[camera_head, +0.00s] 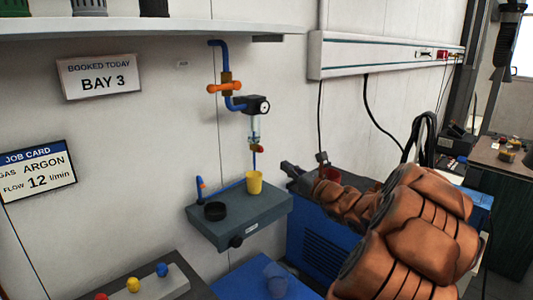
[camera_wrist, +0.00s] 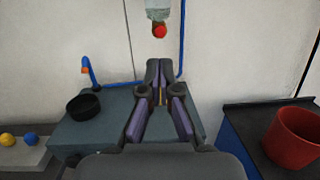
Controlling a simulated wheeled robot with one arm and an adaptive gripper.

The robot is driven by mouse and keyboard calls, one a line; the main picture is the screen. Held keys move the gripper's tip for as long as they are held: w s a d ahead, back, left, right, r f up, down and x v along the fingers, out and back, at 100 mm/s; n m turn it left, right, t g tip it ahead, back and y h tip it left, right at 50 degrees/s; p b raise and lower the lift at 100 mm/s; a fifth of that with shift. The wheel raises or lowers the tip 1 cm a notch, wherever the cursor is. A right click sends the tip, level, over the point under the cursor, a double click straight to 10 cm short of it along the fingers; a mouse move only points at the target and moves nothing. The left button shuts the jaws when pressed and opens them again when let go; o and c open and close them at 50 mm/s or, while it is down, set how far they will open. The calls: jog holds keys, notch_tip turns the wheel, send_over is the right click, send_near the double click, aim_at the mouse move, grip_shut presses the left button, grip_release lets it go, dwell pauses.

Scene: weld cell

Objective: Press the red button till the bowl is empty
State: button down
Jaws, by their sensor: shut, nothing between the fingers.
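A clear, pale bluish bowl (camera_head: 254,127) hangs under the regulator on the wall. A small red button (camera_head: 260,149) sits at its lower end, on the drain. The bowl (camera_wrist: 158,9) and red button (camera_wrist: 159,31) also show at the top of the wrist view; I cannot tell the liquid level. A yellow cup (camera_head: 254,182) stands on the grey shelf under the drain tube; in the wrist view my fingers hide most of it. My gripper (camera_head: 289,168) is shut and empty, right of the cup and apart from the button. Its fingers (camera_wrist: 160,72) point toward the wall below the button.
A black dish (camera_head: 215,211) stands on the grey shelf (camera_head: 240,222), near a blue pipe with an orange tip (camera_head: 200,184). An orange-handled valve (camera_head: 225,88) is above. Red, yellow and blue knobs (camera_head: 133,284) are at lower left. A red pot (camera_wrist: 292,138) stands at right.

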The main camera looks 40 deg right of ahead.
aim_at(262, 151)
jog(key=w+p, duration=0.1)
jog(key=w, duration=0.2)
jog(key=w+p, duration=0.1)
jog(key=w, duration=0.2)
jog(key=w+d+r+p, duration=0.1)
jog(key=w, duration=0.2)
jog(key=shift+w+r, duration=0.1)
jog(key=shift+w, duration=0.3)
jog(key=shift+a, duration=0.1)
